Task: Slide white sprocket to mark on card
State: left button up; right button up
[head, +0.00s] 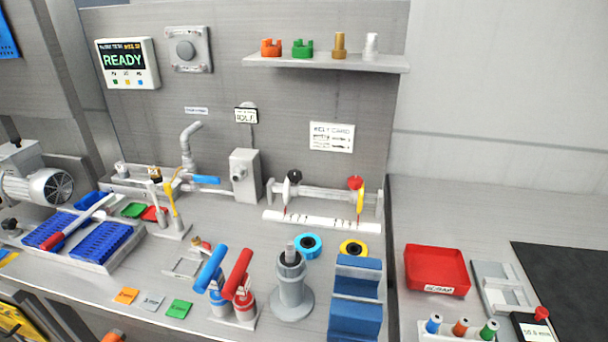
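The white sprocket (286,191) is a thin upright disc near the left end of a horizontal rail (322,194) at the back of the bench. A black knob (294,176) sits at its top. A yellow disc (360,200) with a red knob (355,182) stands near the rail's right end. A white strip with dark marks (322,220) lies below the rail, with a thin red pointer over it under each disc. A white printed card (332,137) is on the wall above; its small print is unreadable. Neither of my grippers is in view.
A grey box (245,176) stands left of the rail. In front lie a blue ring (308,246) and a yellow ring (353,249), with a grey post (291,285) and blue block (355,300) nearer. A shelf (325,62) overhangs above. A red tray (436,269) is at right.

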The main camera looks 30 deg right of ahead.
aim_at(290, 190)
jog(key=k+z, duration=0.1)
jog(key=z, duration=0.8)
